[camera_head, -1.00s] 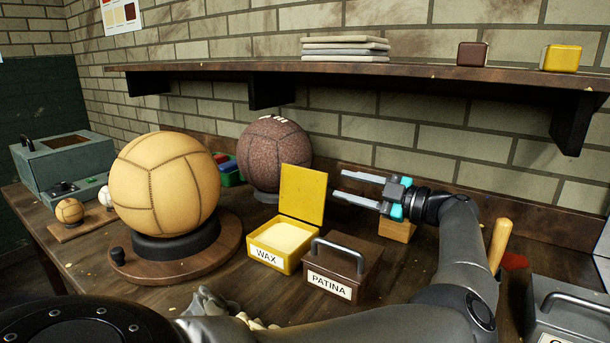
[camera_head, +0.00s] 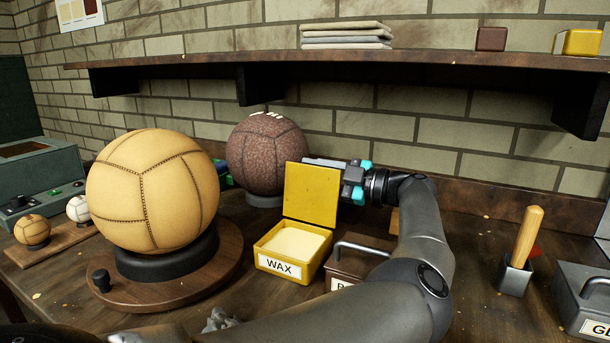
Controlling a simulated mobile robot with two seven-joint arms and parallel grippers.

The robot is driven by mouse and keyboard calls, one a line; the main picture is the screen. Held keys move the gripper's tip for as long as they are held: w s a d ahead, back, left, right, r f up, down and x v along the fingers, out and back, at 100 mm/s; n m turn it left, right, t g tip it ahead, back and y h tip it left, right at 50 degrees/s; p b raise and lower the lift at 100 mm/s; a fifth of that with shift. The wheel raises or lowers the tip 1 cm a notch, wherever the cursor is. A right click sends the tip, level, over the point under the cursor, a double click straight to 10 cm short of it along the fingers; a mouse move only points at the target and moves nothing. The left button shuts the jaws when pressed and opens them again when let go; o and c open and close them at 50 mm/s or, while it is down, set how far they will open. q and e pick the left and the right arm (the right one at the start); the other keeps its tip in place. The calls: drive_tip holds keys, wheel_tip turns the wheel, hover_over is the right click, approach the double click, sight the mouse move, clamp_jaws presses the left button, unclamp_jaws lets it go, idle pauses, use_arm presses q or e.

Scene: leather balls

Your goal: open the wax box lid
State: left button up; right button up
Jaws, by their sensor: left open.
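The yellow wax box (camera_head: 287,264) stands on the bench with a WAX label on its front and pale wax inside. Its yellow lid (camera_head: 311,195) stands upright at the back edge, so the box is open. My left gripper (camera_head: 325,163) is behind the lid, reaching leftward from the lid's right side. One finger shows just above the lid's top edge; the rest of the fingers is hidden by the lid. I cannot tell whether it touches the lid. The jaws are open with nothing seen between them. My right gripper is not in view.
A tan ball (camera_head: 150,190) on a round stand is to the left, a dark brown ball (camera_head: 267,153) behind. A wooden-handled tool (camera_head: 527,235) stands right. A shelf (camera_head: 400,64) hangs above.

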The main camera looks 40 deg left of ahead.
use_arm(q)
drive_tip(key=shift+r, duration=0.1)
clamp_jaws()
